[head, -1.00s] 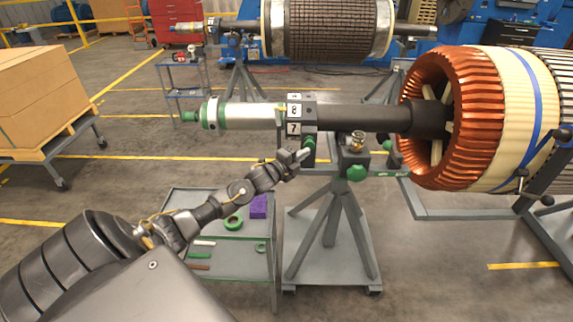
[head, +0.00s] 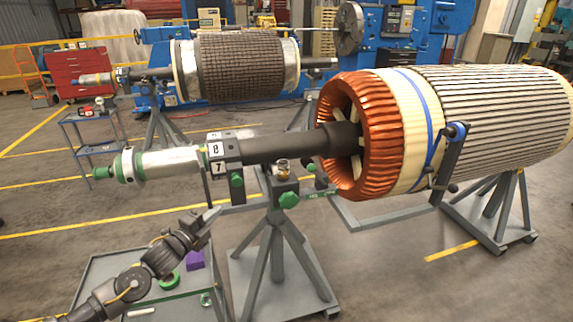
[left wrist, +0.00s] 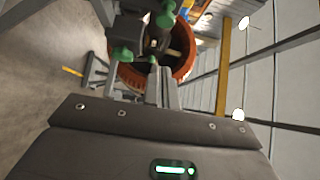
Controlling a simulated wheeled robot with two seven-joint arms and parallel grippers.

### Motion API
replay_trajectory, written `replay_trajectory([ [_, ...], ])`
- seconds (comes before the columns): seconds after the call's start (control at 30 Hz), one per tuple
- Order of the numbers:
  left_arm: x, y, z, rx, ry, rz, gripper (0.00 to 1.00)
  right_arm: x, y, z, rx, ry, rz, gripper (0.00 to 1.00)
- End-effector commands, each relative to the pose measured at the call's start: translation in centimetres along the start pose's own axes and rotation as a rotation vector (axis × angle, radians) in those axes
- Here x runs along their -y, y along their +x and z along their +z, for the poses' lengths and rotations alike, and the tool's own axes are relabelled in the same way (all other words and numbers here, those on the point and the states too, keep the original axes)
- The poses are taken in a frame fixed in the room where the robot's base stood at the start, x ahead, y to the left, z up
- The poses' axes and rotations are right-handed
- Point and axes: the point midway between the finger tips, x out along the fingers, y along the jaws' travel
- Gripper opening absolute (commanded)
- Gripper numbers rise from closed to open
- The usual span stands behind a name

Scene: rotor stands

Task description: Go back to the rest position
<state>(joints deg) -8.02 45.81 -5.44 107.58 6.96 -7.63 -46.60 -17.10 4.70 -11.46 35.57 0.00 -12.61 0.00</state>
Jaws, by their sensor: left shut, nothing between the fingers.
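My left gripper (head: 212,213) is in the lower left of the head view, above the grey cart and just left of the rotor stand. Its fingers are together with nothing between them. In the left wrist view the closed fingers (left wrist: 161,88) point toward the stand with its green knobs (left wrist: 122,54) and the copper winding end (left wrist: 184,62). The rotor shaft (head: 280,143) with its silver end rests on the grey stand (head: 272,245), above and behind my gripper. My right gripper is not in view.
The grey cart (head: 95,270) holds a green tape roll (head: 169,280) and a purple block (head: 195,260). The large rotor (head: 490,105) fills the right side. A second rotor (head: 240,65) stands behind. Floor is clear at the front right.

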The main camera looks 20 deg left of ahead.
Motion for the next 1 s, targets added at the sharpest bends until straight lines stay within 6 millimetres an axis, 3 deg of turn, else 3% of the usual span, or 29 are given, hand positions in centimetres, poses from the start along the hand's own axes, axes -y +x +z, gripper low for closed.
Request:
replay_trajectory([
  [0.17, -0.8, -0.3, -0.6, 0.01, -0.033, 0.023, 0.0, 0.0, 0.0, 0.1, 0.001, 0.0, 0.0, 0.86],
  [0.27, -3.6, -1.6, -2.5, 0.053, -0.155, 0.106, 0.0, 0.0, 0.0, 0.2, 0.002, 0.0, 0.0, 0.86],
  [0.37, -8.0, -4.5, -5.9, 0.145, -0.371, 0.258, 0.0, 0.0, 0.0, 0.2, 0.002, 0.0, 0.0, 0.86],
  [0.43, -11.0, -7.6, -8.9, 0.24, -0.55, 0.386, 0.0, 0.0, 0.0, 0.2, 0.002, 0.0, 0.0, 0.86],
  [0.53, -14.0, -12.0, -12.6, 0.377, -0.758, 0.543, 0.0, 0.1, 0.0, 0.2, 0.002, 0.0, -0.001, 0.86],
  [0.73, -16.4, -18.8, -17.5, 0.592, -1.006, 0.744, 0.0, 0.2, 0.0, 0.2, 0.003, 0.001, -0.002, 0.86],
  [1.0, -16.8, -25.9, -22.0, 0.834, -1.208, 0.924, 0.0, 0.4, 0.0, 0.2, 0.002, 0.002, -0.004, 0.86],
])
